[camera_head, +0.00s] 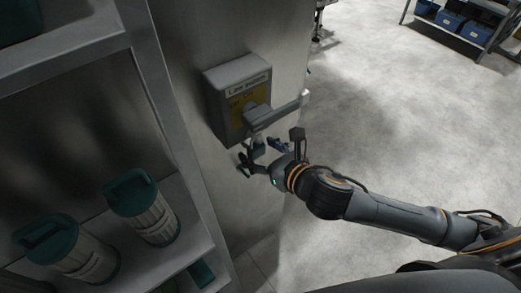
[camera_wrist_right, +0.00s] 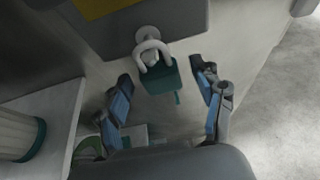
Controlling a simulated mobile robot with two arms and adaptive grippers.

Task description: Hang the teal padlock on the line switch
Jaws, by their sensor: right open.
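The line switch (camera_head: 238,95) is a grey box with a yellow plate and a grey handle, mounted on the metal column; its lower part shows in the wrist view (camera_wrist_right: 170,22). The teal padlock (camera_wrist_right: 160,76) hangs below it, its pale shackle around or against a round light fitting on the switch; whether the shackle is closed, I cannot tell. A small teal key-like piece sticks out below the padlock. My right gripper (camera_head: 259,155) is open, its blue-padded fingers (camera_wrist_right: 164,98) apart on either side of the padlock, without visible contact. My left gripper is not in view.
A metal shelf (camera_head: 70,55) at the left holds teal-lidded canisters (camera_head: 145,208), close to the column. A rack with blue bins (camera_head: 450,20) stands far off at the upper right. The concrete floor (camera_head: 400,110) to the right is clear.

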